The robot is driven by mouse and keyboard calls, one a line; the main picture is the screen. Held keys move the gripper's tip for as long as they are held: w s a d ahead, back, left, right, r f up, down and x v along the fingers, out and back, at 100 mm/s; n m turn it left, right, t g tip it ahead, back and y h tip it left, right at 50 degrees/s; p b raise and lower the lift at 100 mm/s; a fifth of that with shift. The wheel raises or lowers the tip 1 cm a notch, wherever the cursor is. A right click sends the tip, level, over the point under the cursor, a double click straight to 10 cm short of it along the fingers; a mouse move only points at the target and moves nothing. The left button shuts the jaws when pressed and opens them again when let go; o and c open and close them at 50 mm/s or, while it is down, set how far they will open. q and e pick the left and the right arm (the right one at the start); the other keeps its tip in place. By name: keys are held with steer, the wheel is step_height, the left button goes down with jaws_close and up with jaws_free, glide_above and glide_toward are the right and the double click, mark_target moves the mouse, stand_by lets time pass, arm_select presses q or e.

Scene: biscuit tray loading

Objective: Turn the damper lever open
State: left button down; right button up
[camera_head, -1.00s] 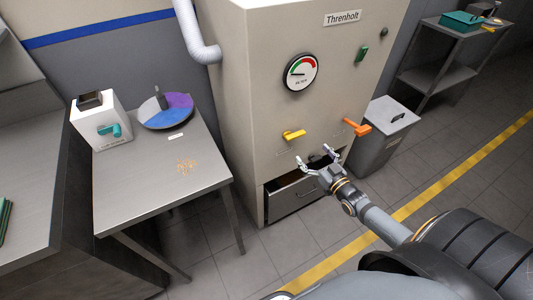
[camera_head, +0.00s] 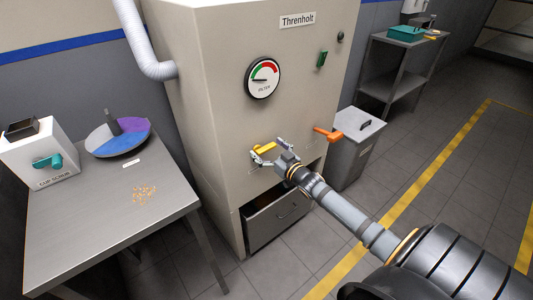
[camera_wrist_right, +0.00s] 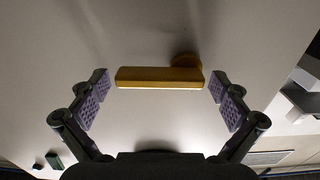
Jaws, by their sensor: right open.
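A yellow lever (camera_head: 264,148) is mounted on the front of the beige Threnholt cabinet (camera_head: 215,110), below the gauge. In the right wrist view the yellow lever (camera_wrist_right: 158,77) lies crosswise, its round pivot behind its right end. My right gripper (camera_head: 269,152) is open in front of it, one finger beyond each end of the bar. A small gap shows at each side, and I see no grip on it. An orange handle (camera_head: 328,134) sticks out farther right on the cabinet. My left gripper is not in view.
A round gauge (camera_head: 263,79) and a green switch (camera_head: 321,59) are on the cabinet. A partly open drawer (camera_head: 279,222) is below my right gripper. A grey bin (camera_head: 352,150) stands right, and a steel table (camera_head: 110,215) with a white box (camera_head: 38,160) and round dish (camera_head: 120,150) left.

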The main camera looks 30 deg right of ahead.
steer(key=c, duration=1.7)
steer(key=shift+o, duration=0.2)
steer(key=shift+d, duration=0.1)
